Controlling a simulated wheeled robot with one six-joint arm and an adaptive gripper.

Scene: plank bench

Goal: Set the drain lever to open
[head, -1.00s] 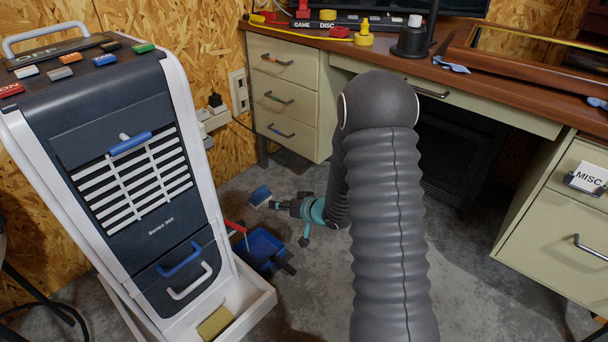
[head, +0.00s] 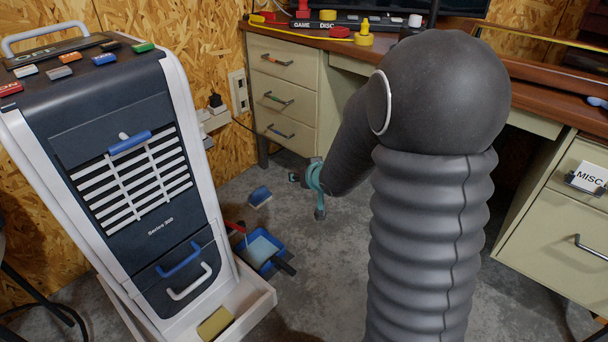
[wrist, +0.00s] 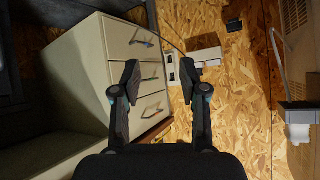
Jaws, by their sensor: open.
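The dark blue and white Series 500 machine (head: 130,180) stands at the left in the head view. A red bar (head: 235,227) juts from its lower right side above a blue tray (head: 270,262); it looks like the drain lever, but its setting is too small to read. The tray has a pale patch inside. My gripper (head: 312,185) is right of the machine and above the floor, partly seen, well apart from the red bar. In the wrist view my gripper (wrist: 159,72) is open, with nothing between its fingers. The lever cannot be made out there.
A desk with cream drawers (head: 282,95) stands behind my gripper, and the drawers fill the left of the wrist view. A blue block (head: 259,196) lies on the floor. A yellow sponge (head: 214,323) sits in the machine's white base tray (head: 255,298). Open floor lies right of the tray.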

